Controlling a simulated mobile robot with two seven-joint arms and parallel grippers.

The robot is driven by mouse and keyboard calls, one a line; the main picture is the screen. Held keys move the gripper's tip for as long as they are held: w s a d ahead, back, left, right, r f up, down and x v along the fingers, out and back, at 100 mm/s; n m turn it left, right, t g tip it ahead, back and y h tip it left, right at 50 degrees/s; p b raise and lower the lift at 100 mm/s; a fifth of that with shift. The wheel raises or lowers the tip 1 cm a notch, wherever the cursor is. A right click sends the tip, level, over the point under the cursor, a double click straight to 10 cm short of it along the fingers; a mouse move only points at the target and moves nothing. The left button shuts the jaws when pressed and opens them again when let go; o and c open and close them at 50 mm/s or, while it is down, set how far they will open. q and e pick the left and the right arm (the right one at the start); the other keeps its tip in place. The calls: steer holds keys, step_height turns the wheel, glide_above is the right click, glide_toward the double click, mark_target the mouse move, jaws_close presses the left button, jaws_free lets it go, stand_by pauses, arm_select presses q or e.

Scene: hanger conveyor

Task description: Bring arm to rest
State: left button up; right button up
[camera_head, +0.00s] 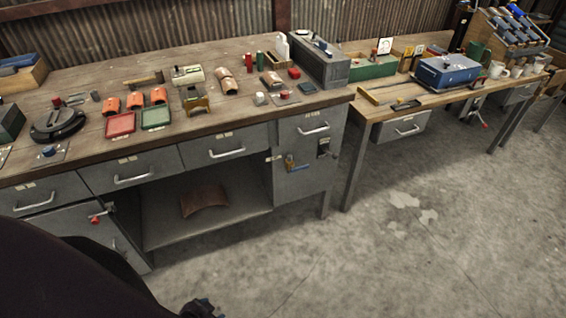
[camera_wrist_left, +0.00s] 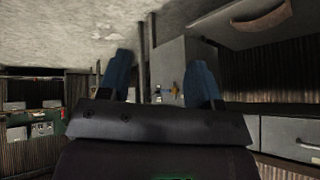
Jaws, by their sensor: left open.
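My left gripper (camera_wrist_left: 163,78) shows in the left wrist view with its two blue fingertips spread wide and nothing between them. Beyond the fingers are the grey workbench cabinet and the concrete floor, and this view is upside down. In the head view, a dark rounded part of my own body fills the lower left corner. A small black part at the bottom edge looks like mine, but I cannot tell which part it is. The left fingertips are not clear in the head view. My right gripper is in neither view.
A long workbench (camera_head: 232,128) carries tools, red and green trays and a grey box (camera_head: 318,64). A second table (camera_head: 440,97) with a blue box (camera_head: 447,73) stands to the right. An open shelf (camera_head: 165,231) holds a brown curved piece (camera_head: 204,199). The concrete floor (camera_head: 430,250) in front is clear.

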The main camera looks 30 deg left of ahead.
arm_select(q)
steer(key=shift+w+r, duration=0.25)
steer(key=shift+w, duration=0.1)
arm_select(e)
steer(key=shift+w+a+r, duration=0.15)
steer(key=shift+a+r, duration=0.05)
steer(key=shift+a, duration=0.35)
arm_select(q)
steer(key=w+d+r+n+t, duration=0.1)
steer(key=w+d+r+t, duration=0.1)
steer(key=r, duration=0.7)
steer(key=w+d+r+t, duration=0.2)
steer(key=w+r, duration=0.3)
steer(key=r, duration=0.4)
steer(key=shift+d+r+n+t, duration=0.15)
steer(key=shift+d+n+t, duration=0.15)
steer(key=shift+n, duration=0.1)
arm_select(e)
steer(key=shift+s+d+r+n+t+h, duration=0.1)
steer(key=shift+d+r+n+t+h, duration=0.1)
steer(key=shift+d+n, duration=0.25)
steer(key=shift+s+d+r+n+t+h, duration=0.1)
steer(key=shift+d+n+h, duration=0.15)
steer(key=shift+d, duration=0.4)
